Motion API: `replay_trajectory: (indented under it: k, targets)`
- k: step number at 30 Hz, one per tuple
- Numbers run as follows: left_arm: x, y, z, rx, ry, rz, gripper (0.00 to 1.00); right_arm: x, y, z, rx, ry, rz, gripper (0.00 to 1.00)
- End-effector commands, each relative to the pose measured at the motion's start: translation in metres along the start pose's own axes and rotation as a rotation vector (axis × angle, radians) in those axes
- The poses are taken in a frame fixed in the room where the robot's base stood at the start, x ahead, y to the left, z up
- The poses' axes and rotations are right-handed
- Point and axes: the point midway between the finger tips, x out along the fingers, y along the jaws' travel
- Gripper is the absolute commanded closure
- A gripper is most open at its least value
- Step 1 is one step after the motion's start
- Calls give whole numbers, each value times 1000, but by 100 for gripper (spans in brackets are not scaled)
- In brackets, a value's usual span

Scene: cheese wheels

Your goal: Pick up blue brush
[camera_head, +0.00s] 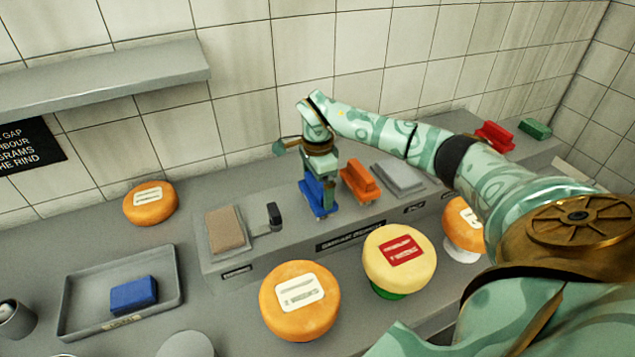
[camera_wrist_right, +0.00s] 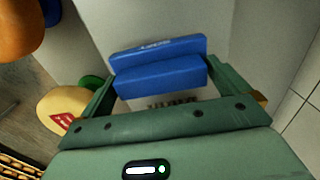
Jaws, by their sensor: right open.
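The blue brush (camera_head: 317,198) stands on the raised grey ledge, left of an orange brush. My right gripper (camera_head: 320,207) points down over it, with its green fingers around the brush and partly hiding it. In the right wrist view the blue brush (camera_wrist_right: 160,76) lies across the space between the two spread fingers. My right gripper (camera_wrist_right: 162,88) is open, and I cannot tell whether a finger touches the brush. My left gripper is not in view.
The orange brush (camera_head: 358,181) and a grey block (camera_head: 398,178) stand close to the right. A brown pad (camera_head: 227,229) lies left. Cheese wheels (camera_head: 300,301) sit in front. A grey tray (camera_head: 70,306) holds another blue block (camera_head: 134,295). The tiled wall is behind.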

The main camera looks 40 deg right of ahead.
Motion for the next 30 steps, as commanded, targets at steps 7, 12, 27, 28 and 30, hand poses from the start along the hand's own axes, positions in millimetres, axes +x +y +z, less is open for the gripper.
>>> replay_trajectory:
  k: [7,12,27,28,30]
  targets:
    - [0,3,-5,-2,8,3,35,0,0,0,0,1,0,37]
    - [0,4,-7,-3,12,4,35,-1,0,0,0,1,-1,37]
    - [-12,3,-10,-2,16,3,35,-74,24,20,-6,0,-8,37]
    - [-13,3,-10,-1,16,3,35,-82,30,23,-5,0,-7,37]
    - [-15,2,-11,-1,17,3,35,-99,42,33,-5,1,-6,37]
